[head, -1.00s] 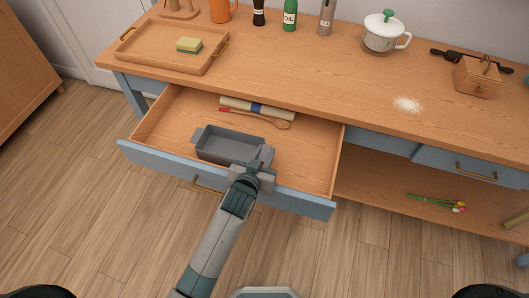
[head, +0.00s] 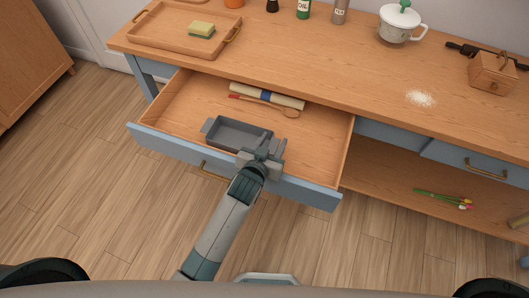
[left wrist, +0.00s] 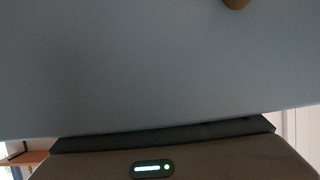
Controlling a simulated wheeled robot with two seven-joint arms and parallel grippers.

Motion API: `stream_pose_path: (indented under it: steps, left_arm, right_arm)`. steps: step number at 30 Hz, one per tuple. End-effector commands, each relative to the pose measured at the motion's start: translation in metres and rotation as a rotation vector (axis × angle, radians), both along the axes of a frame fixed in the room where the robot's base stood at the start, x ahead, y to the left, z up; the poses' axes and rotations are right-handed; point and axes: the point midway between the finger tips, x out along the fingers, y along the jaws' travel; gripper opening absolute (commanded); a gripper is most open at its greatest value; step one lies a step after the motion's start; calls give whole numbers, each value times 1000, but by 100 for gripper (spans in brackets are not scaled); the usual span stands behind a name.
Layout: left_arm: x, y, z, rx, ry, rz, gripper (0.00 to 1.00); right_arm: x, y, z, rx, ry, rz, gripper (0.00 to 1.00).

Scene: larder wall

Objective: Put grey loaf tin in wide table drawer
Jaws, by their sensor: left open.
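The grey loaf tin (head: 226,135) sits upright on the floor of the wide table drawer (head: 178,107), near its front. The drawer is pulled well out, with its blue front (head: 155,144) facing me. My left gripper (head: 265,153) is open at the tin's right end, just above the drawer front. It hides that end of the tin, so I cannot tell whether the fingers still touch it. The left wrist view shows mostly a plain blue-grey surface, likely the drawer front (left wrist: 150,70). My right gripper is not in view.
A rolling pin (head: 245,94) and a wooden spoon (head: 270,106) lie at the drawer's back. The drawer's right side is clear.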

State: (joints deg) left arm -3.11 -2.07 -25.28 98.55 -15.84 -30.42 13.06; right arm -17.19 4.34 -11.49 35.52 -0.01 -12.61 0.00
Motion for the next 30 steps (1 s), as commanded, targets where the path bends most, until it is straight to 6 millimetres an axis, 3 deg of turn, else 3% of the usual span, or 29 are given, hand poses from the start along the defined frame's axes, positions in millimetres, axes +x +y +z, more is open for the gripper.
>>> stream_pose_path:
  steps: [8,21,30]
  left_arm:
    - [-26,8,15,-3,-2,0,43]
    - [-89,28,46,-7,-6,1,43]
    - [-104,34,54,-6,-6,1,43]
  right_arm:
    - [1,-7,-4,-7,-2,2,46]
    - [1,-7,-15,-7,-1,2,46]
    - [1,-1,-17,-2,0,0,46]
